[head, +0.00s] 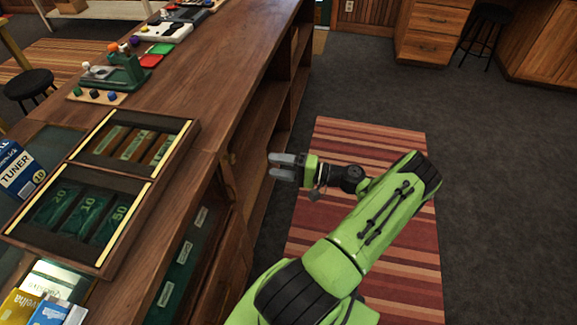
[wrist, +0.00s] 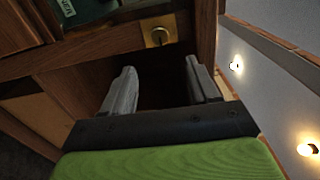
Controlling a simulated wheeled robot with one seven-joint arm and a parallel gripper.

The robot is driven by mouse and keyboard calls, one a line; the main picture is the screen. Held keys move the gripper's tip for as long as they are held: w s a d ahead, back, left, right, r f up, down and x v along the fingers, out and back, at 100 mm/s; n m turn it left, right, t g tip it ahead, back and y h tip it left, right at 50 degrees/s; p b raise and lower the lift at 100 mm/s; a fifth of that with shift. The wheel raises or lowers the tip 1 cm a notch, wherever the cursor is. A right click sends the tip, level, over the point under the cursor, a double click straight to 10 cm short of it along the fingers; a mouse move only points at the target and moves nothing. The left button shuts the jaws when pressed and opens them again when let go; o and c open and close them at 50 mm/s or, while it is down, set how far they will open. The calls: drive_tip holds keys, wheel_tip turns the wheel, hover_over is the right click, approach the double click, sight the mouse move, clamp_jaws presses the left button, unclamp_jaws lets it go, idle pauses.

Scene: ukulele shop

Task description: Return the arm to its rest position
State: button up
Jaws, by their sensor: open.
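My gripper (head: 283,166) is open and empty in the head view, with its grey fingers pointing left toward the wooden counter's side. My green arm reaches up from the bottom of the head view and bends back left at its elbow, over the striped rug. In the wrist view the two grey fingers of my gripper (wrist: 163,88) stand apart with nothing between them. A brass lock plate (wrist: 158,31) on wood shows beyond them.
The wooden counter (head: 225,75) runs along the left, with open shelves in its side. On it stands a cash tray (head: 133,238) with notes. The striped rug (head: 395,135) and dark floor to the right are clear. A black stool (head: 490,14) stands at the back right.

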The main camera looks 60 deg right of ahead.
drive_tip(key=v, duration=0.3)
drive_tip(key=shift+s+d, duration=0.1)
drive_tip(key=shift+s, duration=0.15)
idle(0.4)
